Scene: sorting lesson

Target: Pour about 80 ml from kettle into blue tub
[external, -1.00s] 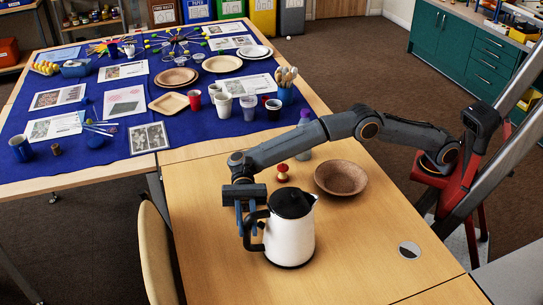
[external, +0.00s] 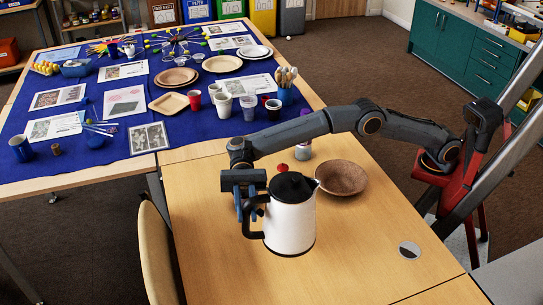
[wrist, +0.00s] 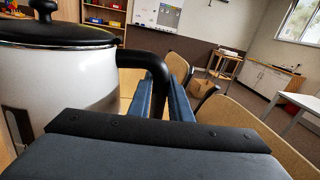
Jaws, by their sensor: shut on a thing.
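The kettle's contents are hidden.
A brown bowl (external: 341,178) sits just behind and right of the kettle. The blue cloth (external: 190,140) carries cups, plates and papers. The wooden table's front right is mostly clear.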

